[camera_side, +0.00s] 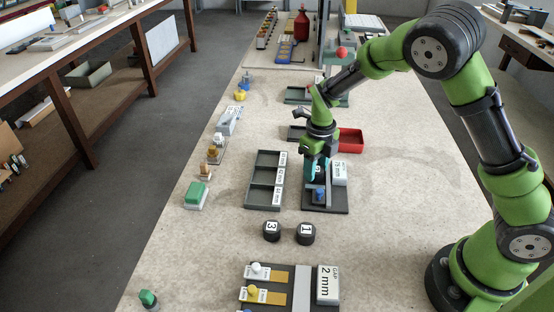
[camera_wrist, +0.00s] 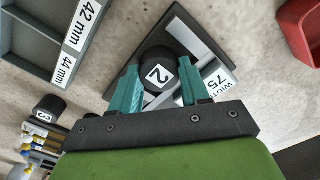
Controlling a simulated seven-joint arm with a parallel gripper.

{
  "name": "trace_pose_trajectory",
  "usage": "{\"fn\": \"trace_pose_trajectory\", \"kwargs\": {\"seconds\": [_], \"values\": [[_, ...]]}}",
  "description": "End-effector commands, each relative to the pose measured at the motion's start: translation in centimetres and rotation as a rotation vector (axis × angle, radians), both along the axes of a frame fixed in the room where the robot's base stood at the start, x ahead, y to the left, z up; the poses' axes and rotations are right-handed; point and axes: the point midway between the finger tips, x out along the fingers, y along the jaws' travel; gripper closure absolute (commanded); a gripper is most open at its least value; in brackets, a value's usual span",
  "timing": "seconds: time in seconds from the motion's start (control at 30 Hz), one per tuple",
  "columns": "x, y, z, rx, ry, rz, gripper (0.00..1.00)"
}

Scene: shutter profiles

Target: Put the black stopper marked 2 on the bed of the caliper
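The black stopper marked 2 (camera_wrist: 158,73) is between the two teal fingers of my gripper (camera_wrist: 160,82), which appear to touch its sides. In the side view my gripper (camera_side: 318,172) is over the far part of the caliper (camera_side: 338,206), with the stopper partly hidden between the fingers. The caliper has a dark base, a pale metal strip, a blue part and a white width label reading 75; it also shows in the wrist view (camera_wrist: 127,70) under the stopper. I cannot tell whether the stopper touches the bed.
Black stoppers marked 3 (camera_side: 271,231) and 1 (camera_side: 306,234) stand in front of the caliper. A grey compartment tray (camera_side: 264,180) with millimetre labels lies to its left. A red bin (camera_side: 351,140) stands behind. A gap gauge board (camera_side: 300,285) lies at the front. Free table extends to the right.

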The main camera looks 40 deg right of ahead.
Motion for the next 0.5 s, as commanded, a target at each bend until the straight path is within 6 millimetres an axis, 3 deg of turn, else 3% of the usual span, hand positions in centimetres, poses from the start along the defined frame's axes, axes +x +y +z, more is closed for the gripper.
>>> {"fn": "trace_pose_trajectory", "kwargs": {"seconds": [0.03,0.17,0.37,0.5], "values": [[0.0,0.0,0.0,0.0,0.0,0.0,0.48],[0.0,0.0,0.0,-0.001,0.001,0.0,0.29],[0.0,-0.1,0.2,-0.002,0.0,0.002,0.29],[0.1,-0.1,1.9,-0.002,-0.004,0.003,0.29]]}}
